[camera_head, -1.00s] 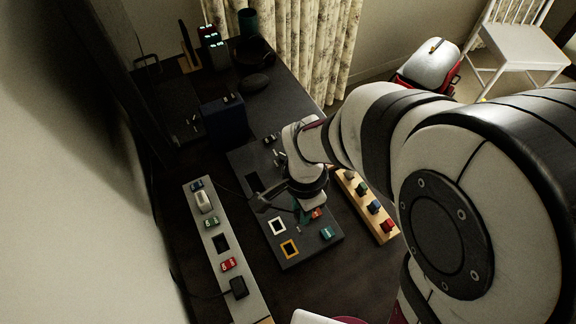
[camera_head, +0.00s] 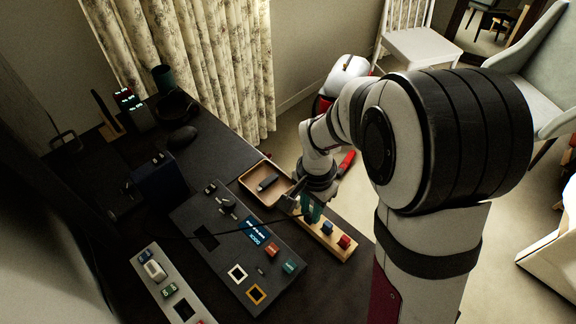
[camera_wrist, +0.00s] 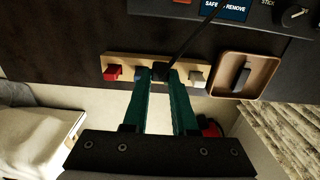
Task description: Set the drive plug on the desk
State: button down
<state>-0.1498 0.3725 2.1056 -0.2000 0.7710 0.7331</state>
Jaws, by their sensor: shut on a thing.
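My gripper (camera_head: 304,207) has teal fingers and hangs over the wooden strip at the desk's right edge. In the wrist view my gripper (camera_wrist: 161,80) is shut on a small dark plug (camera_wrist: 160,70), which I take for the drive plug. A thin dark cable (camera_wrist: 188,43) runs from it toward the panel. The dark desk (camera_head: 218,150) also shows in the wrist view (camera_wrist: 60,50). The plug lines up with the wooden strip there; I cannot tell whether it touches anything. In the head view the fingers mostly hide it.
The wooden strip (camera_head: 323,236) carries coloured blocks near the fingers. A wooden tray (camera_head: 247,184) holding a dark drive (camera_head: 268,182) stands beside it. The dark panel (camera_head: 215,267) and grey strip (camera_head: 158,292) lie left. Bare desk shows around the mouse (camera_head: 183,136).

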jog(key=a+f, duration=0.1)
jog(key=a, duration=0.1)
jog(key=w+a+f, duration=0.1)
jog(key=a+f, duration=0.1)
jog(key=shift+a+f, duration=0.1)
jog(key=shift+a, duration=0.2)
jog(key=shift+w+f, duration=0.1)
jog(key=shift+f, duration=1.7)
jog(key=shift+f, duration=0.1)
jog(key=c, duration=0.7)
grip_release()
notch_tip(320, 180, up, 12)
jog(key=s+d+r+n+y, duration=0.1)
jog(key=s+d+r, duration=0.2)
jog(key=s, duration=0.7)
jog(key=s+d+r+n, duration=0.2)
jog(key=s+d+r, duration=0.1)
jog(key=s, duration=0.8)
jog(key=shift+s+r+y, duration=0.2)
jog(key=shift+r+y, duration=0.15)
jog(key=shift+y, duration=0.05)
